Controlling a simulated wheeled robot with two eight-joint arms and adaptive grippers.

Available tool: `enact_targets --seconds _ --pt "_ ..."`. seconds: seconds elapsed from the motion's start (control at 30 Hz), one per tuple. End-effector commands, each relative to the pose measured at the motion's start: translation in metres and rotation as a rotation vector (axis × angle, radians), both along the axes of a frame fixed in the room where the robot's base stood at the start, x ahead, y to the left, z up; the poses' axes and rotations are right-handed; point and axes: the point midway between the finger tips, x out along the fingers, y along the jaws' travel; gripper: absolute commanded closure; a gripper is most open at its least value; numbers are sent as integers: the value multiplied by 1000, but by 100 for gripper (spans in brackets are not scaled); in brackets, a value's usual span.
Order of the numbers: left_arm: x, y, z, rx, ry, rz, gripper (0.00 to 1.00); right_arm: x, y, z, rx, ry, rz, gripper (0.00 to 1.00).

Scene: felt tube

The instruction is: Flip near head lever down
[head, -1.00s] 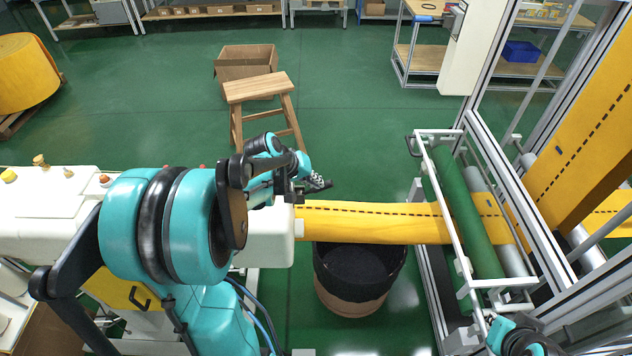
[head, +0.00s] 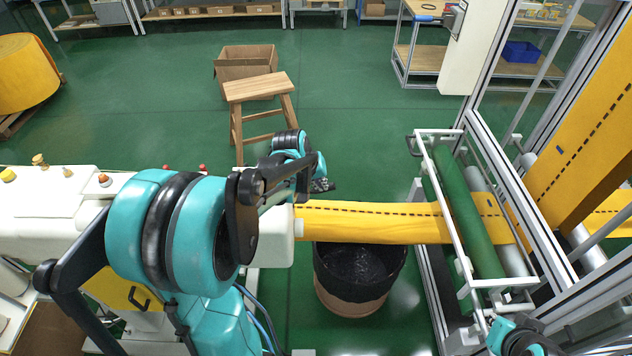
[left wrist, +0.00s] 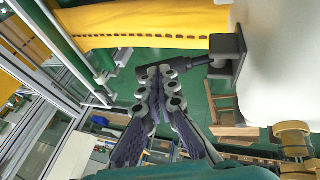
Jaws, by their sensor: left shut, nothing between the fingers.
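The near head lever (left wrist: 200,62) is a black rod on a dark square mount (left wrist: 228,52) at the white machine head (left wrist: 275,60), seen in the left wrist view. It sticks out from the mount toward my fingertips. My left gripper (left wrist: 160,74) is shut and empty, its tips at or very near the rod's free end; I cannot tell whether they touch. In the head view, my left gripper (head: 322,186) is just beyond the end of the white head (head: 272,240), and my arm hides the lever. Of my right arm, only part shows at bottom right.
A yellow felt tube (head: 375,225) runs from the head to the green roller (head: 463,210) in a metal frame. A dark-lined bin (head: 360,285) stands below it. A wooden stool (head: 258,88) and a cardboard box (head: 246,60) stand behind, with open green floor around.

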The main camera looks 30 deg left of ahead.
Motion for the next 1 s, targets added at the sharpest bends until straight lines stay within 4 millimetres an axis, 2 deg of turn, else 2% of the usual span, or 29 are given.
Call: enact_targets --seconds 0.3,0.7,0.87,1.0 --pt "10 -16 -24 244 147 -7 100 0 0 -22 0 0 0 100" --pt "15 -23 -55 545 332 -3 100 0 0 -60 0 0 0 100" --pt "15 -24 -63 634 388 0 100 0 0 -71 0 0 0 100" --pt "14 -22 -67 637 390 2 100 0 0 -76 0 0 0 100"
